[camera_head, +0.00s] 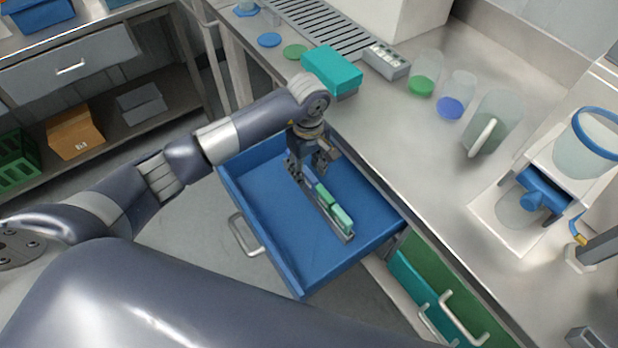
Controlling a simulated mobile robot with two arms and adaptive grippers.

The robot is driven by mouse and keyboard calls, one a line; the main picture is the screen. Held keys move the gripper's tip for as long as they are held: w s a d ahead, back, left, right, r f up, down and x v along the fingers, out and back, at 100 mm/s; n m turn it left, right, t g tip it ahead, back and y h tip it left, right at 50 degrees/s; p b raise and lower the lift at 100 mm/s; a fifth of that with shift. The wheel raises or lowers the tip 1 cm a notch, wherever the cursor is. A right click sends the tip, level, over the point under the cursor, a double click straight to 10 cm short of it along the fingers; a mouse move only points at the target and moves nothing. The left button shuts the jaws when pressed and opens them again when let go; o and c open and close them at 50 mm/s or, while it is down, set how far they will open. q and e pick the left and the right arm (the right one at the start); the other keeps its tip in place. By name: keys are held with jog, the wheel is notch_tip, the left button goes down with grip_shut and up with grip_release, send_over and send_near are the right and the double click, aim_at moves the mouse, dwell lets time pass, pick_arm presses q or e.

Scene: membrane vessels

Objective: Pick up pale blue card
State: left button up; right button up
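An open blue drawer (283,248) holds a narrow grey rack (325,212) of small upright pieces. A green piece (324,194) and a pale teal piece (342,217) show in its nearer part. A small bluish piece (311,182) shows at the rack's far part, just below my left gripper; I cannot tell for sure whether it is the pale blue card. My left gripper (310,170) points down into the drawer over the rack's far end. Its fingers look apart, and the gap between them is partly hidden. My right gripper is out of view.
A teal box (331,69) stands on the steel counter (408,133) above the drawer. Clear vessels with green (421,86) and blue (450,107) bottoms and a handled jug (494,121) stand to the right. Green and teal drawer fronts (432,288) are beside the open drawer.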

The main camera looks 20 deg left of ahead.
aim_at(309, 173)
pick_arm(q)
notch_tip(309, 173, down, 3)
jog(key=shift+s+d+r, duration=0.1)
jog(key=shift+s, duration=0.05)
jog(key=shift+f, duration=0.2)
jog(key=c, duration=0.9)
grip_shut()
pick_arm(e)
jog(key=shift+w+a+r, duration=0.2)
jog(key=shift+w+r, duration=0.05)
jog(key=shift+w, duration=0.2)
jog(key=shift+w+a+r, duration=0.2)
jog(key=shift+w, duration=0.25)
pick_arm(q)
jog(key=shift+r, duration=0.1)
